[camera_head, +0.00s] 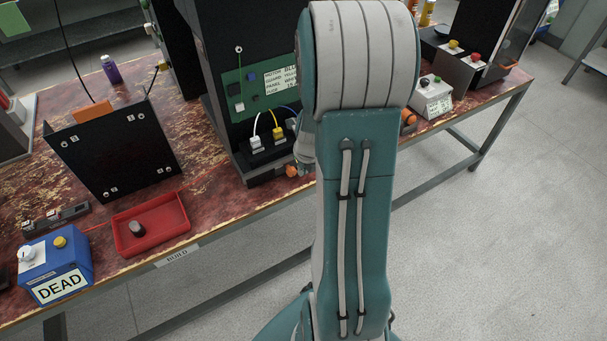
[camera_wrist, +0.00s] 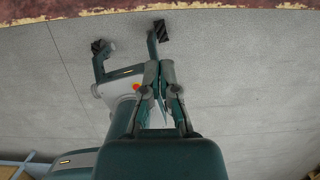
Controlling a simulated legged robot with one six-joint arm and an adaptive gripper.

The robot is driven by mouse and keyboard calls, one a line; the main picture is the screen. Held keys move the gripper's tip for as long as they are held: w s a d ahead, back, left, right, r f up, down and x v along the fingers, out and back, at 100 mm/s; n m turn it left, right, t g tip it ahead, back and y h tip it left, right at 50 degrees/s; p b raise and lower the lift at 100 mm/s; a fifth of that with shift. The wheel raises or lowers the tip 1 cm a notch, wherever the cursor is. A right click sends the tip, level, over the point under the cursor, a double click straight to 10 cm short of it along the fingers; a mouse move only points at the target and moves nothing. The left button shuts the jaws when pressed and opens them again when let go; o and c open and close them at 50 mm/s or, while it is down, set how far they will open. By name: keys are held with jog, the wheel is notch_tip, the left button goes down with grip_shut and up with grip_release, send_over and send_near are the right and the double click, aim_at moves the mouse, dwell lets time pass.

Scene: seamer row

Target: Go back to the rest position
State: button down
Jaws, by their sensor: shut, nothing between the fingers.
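My gripper (camera_wrist: 159,68) shows in the wrist view with its two fingers together and nothing between them. It hangs over the pale floor (camera_wrist: 245,85), with parts of my own body behind it. In the head view my arm rises through the middle of the picture in front of the workbench (camera_head: 225,207). The gripper's fingers cannot be made out there, and the arm hides part of the bench.
A red tray (camera_head: 178,237) with a dark knob and a blue box marked DEAD (camera_head: 40,250) stand near the bench's front left. A black panel (camera_head: 90,170) and a board with plugged cables (camera_head: 262,90) stand behind. Open floor (camera_head: 500,220) lies right.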

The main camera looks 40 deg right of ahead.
jog(key=a+r+n+t, duration=0.1)
jog(key=a+r+n, duration=1.35)
jog(key=n, duration=0.35)
jog(key=s+a+r+n+t, duration=0.1)
jog(key=s+a+r+n, duration=0.3)
jog(key=n, duration=0.6)
jog(key=s+a+r+n, duration=0.4)
jog(key=s+n, duration=0.3)
jog(key=n, duration=0.3)
jog(key=shift+s+a+r+n+t+y, duration=0.2)
jog(key=shift+a+r+n+t+y, duration=0.15)
jog(key=shift+a, duration=0.5)
